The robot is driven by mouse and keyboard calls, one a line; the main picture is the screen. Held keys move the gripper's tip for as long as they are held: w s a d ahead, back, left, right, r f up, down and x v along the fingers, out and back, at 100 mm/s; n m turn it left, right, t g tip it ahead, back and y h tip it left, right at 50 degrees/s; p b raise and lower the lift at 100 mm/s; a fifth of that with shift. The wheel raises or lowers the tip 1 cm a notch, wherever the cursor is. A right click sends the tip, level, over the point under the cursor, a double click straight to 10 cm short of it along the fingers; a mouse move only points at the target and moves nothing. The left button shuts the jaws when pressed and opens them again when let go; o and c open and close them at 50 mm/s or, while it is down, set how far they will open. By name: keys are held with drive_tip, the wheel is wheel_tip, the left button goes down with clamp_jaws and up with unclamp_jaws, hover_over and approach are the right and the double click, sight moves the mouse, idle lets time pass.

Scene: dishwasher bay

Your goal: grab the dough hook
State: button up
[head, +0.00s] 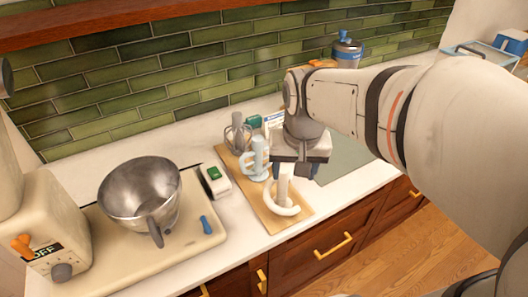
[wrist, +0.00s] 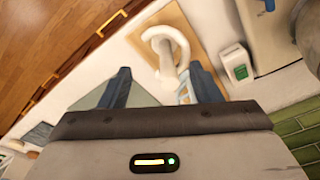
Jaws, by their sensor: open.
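The dough hook (head: 288,210) is a white curved piece with an upright shank, at the front end of a wooden board (head: 258,207). In the wrist view the hook (wrist: 183,45) lies just beyond the fingertips, and its shank points back toward the space between them. My gripper (head: 294,171) is open and empty, above and close to the hook, with its blue fingers pointing down. In the wrist view my gripper (wrist: 162,72) has its fingers apart on either side of the shank's line. I cannot tell whether the shank is between them in depth.
A pale flat beater (head: 257,162) and a wire whisk (head: 237,136) stand behind the hook on the board. A small white box with a green top (head: 215,180) stands left of the board. A steel bowl (head: 140,190) sits on the mixer base. A grey-green mat (head: 345,160) lies to the right.

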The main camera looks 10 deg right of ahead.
sight(284, 177)
drive_tip(key=w+f+m, duration=0.1)
drive_tip(key=w, duration=0.1)
drive_tip(key=w+f+m+g, duration=0.1)
drive_tip(key=w, duration=0.2)
drive_tip(key=w+f, duration=0.1)
drive_tip(key=w, duration=0.1)
drive_tip(key=shift+w+f+m+g+b, duration=0.35)
drive_tip(key=shift+m+g+b, duration=0.05)
wheel_tip(284, 177, down, 8)
drive_tip(key=shift+w+d+r+p, duration=0.15)
drive_tip(key=shift+r+p, duration=0.05)
drive_tip(key=shift+p, duration=0.55)
drive_tip(key=shift+c, duration=0.2)
clamp_jaws()
